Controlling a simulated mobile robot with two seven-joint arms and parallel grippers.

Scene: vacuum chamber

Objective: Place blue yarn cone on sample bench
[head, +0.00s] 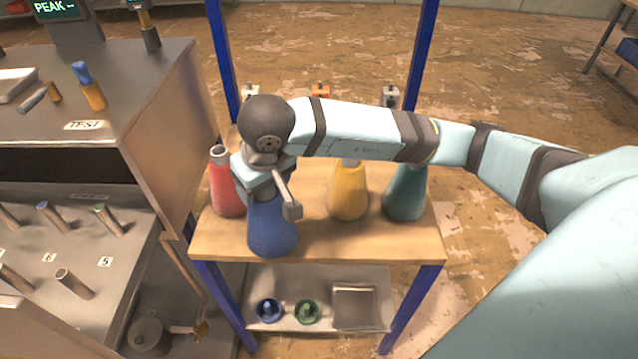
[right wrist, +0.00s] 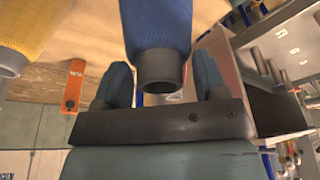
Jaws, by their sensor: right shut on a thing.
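The blue yarn cone (head: 272,230) is at the front left of the wooden rack shelf (head: 350,237). My right gripper (head: 268,195) is around its top from above. In the right wrist view, the blue cone (right wrist: 158,25) has its grey collar between the two fingers of the gripper (right wrist: 163,80). I cannot tell whether its base touches the shelf. A metal bench (head: 160,70) with a TEST label stands to the left; no label reads sample bench. My left gripper is not in view.
A red cone (head: 226,185) stands close left of the blue one. A yellow cone (head: 348,195) and a green cone (head: 406,195) stand to the right, below my arm.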

